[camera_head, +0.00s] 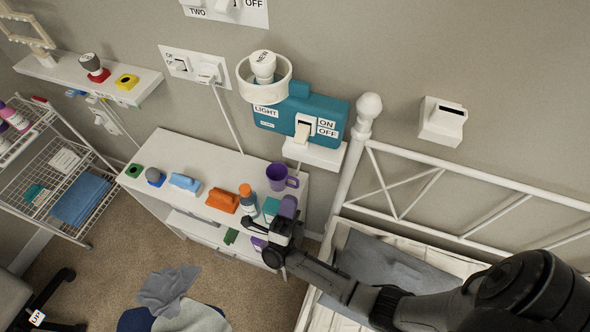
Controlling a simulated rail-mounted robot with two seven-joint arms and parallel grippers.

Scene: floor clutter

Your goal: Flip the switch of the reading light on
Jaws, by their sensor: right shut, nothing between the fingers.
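The reading light (334,107) is a teal box on the wall with a "LIGHT" label and a white ring-shaded bulb (263,67) at its upper left. Its switch (302,131) is a pale rocker on a white plate, beside the words ON above and OFF below. I cannot tell for sure which way the rocker is tipped. My right gripper (262,242) is shut and empty, well below the switch, in front of the white dresser. It is apart from the switch. My left gripper is not in view.
The white dresser (160,148) holds a purple mug (281,177), an orange-capped bottle (248,199) and several small items near my right gripper. A small white shelf (318,153) is under the light. The white bed frame (369,107) stands to the right.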

